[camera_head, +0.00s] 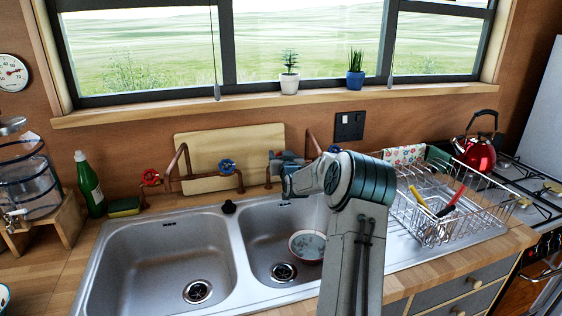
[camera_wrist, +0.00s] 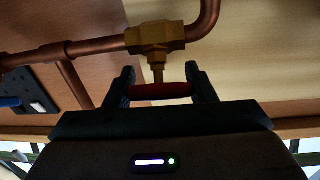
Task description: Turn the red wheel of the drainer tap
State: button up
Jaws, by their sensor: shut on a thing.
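The red wheel (camera_wrist: 160,91) of the drainer tap sits between the two dark fingers of my gripper (camera_wrist: 161,80) in the wrist view, seen nearly edge-on. A brass valve body (camera_wrist: 155,38) with a short stem joins it to a copper pipe (camera_wrist: 205,18). My gripper is shut on this wheel. In the head view my gripper (camera_head: 278,163) is at the wall behind the right basin, by the right-hand copper pipe (camera_head: 312,143). My gripper and arm hide the wheel there.
Another red wheel (camera_head: 150,177) and a blue wheel (camera_head: 227,166) sit on pipes to the left. A cutting board (camera_head: 230,142) leans on the wall. The right basin holds a bowl (camera_head: 308,246). A wire dish rack (camera_head: 450,205) stands right of my arm.

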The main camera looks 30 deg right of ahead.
jog(key=shift+d+f+m+g+h+b, duration=0.1)
jog(key=shift+m+g+h+b, duration=0.6)
jog(key=shift+m+h+b, duration=0.95)
jog(key=shift+s+d+m+g+h, duration=0.15)
jog(key=shift+m+g+h, duration=0.65)
jog(key=shift+m, duration=0.65)
jog(key=o, duration=1)
jog(key=shift+c, duration=0.2)
jog(key=shift+s, duration=0.1)
jog(key=b+v, duration=0.1)
jog(key=v, duration=1.2)
jog(key=shift+s+r+b, duration=0.25)
jog(key=shift+s+b, duration=0.05)
jog(key=shift+b, duration=0.1)
